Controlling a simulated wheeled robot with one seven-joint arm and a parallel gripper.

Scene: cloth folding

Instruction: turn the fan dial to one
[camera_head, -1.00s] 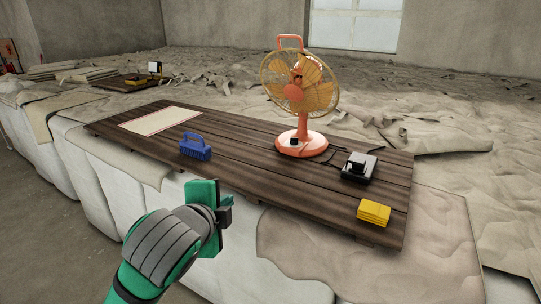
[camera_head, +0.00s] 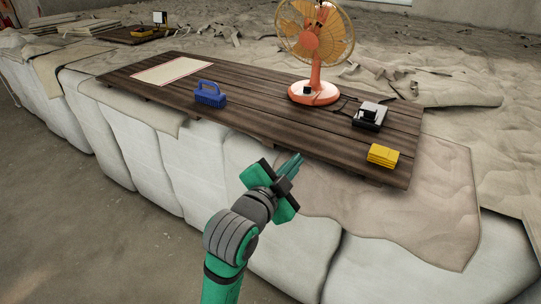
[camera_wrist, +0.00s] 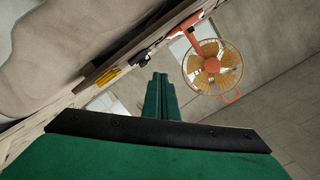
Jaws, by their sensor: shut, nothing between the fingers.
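An orange fan (camera_head: 314,38) stands upright at the back of the dark wooden board. A small dark dial (camera_head: 306,91) shows on the front of its round base; its setting is too small to read. My gripper (camera_head: 297,161) is shut and empty, in front of the board's near edge and well short of the fan. Its green fingers are together in the wrist view (camera_wrist: 160,88).
On the wooden board (camera_head: 250,118) are a blue brush-like object (camera_head: 210,95), a black and white device (camera_head: 369,115), yellow blocks (camera_head: 383,156) and a pale sheet (camera_head: 172,71). White padded blocks (camera_head: 160,165) lie below the board.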

